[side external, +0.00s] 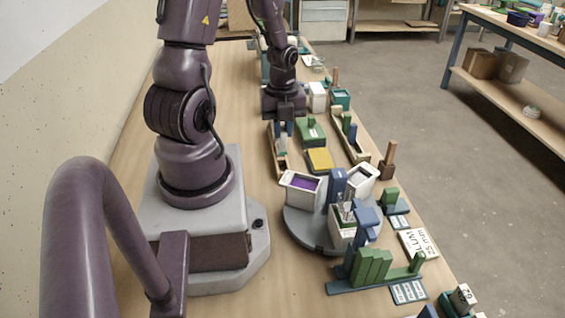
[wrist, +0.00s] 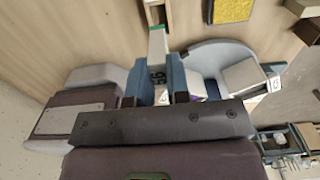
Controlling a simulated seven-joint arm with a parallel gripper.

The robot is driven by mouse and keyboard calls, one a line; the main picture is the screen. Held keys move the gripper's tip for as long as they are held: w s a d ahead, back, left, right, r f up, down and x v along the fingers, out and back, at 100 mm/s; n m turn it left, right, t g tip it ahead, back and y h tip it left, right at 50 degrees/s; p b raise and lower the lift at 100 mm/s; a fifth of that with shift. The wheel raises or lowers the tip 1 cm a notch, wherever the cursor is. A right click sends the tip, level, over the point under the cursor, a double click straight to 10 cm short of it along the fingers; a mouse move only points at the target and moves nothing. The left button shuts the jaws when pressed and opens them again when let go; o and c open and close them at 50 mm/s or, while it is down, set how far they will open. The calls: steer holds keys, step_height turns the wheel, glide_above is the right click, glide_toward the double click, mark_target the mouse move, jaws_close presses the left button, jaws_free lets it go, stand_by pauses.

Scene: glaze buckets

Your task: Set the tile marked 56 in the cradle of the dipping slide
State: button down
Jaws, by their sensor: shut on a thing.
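My gripper (side external: 283,128) is at the far part of the bench, pointing down over a narrow wooden rack (side external: 270,146). Its blue fingers are shut on a pale tile (wrist: 158,72) with a green end, and the number 56 reads on it in the wrist view. The tile (side external: 283,146) also shows below the fingers in the side view; I cannot tell whether its lower end touches the rack. A blue and green stand (side external: 362,212), which looks like the dipping slide, is at the near right by the turntable. Its cradle is not clearly distinguishable.
A grey turntable (side external: 297,228) carries a purple-filled bucket (side external: 301,190) and other white buckets around a blue post. A yellow pad (side external: 320,160), green blocks (side external: 310,131) and another wooden rack (side external: 345,138) stand nearby. A labelled white box (side external: 418,243) lies near the bench's right edge.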

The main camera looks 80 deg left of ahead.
steer(key=shift+r, duration=0.3)
